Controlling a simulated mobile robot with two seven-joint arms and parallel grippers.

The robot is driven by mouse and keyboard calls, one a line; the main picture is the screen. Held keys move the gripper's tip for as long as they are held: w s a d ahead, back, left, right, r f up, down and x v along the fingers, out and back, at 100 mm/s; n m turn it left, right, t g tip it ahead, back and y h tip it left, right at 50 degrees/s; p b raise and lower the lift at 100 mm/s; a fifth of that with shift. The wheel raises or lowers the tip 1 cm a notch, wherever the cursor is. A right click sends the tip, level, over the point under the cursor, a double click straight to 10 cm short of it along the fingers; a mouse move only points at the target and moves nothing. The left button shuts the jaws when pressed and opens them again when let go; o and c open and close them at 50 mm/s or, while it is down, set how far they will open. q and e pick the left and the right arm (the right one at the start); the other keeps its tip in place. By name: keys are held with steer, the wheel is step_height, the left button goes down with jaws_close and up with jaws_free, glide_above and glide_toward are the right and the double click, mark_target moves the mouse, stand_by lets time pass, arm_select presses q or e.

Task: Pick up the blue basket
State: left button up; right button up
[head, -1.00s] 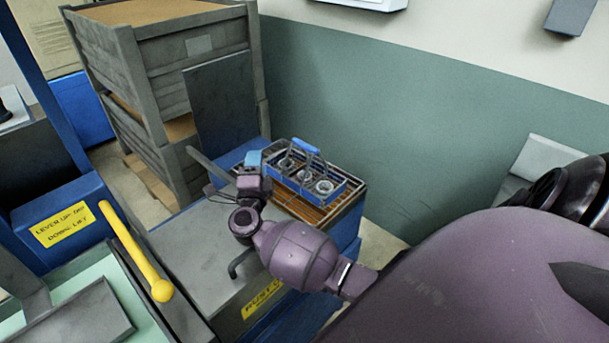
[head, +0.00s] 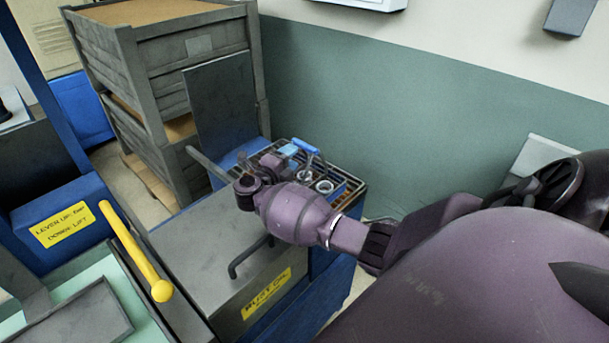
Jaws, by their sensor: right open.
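The blue basket (head: 347,187) sits on a wire rack at the back of the blue machine, its blue handle (head: 305,146) standing up. Ring-shaped parts (head: 324,186) show inside it. My right gripper (head: 285,153) is at the basket's left side, close to the handle. Its jaws are open, and its wrist hides the left part of the basket. I cannot tell whether it touches the basket. My left gripper is out of view.
The rack (head: 352,204) borders the grey machine lid (head: 205,245), which has a dark handle. A yellow lever (head: 135,252) stands at left. Stacked grey crates (head: 165,70) stand behind, and a green and white wall (head: 430,125) lies to the right.

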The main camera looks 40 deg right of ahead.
mark_target(303, 147)
steer(key=shift+b+x, duration=0.95)
steer(key=shift+x, duration=1.7)
jaws_close()
steer(key=shift+r, duration=0.15)
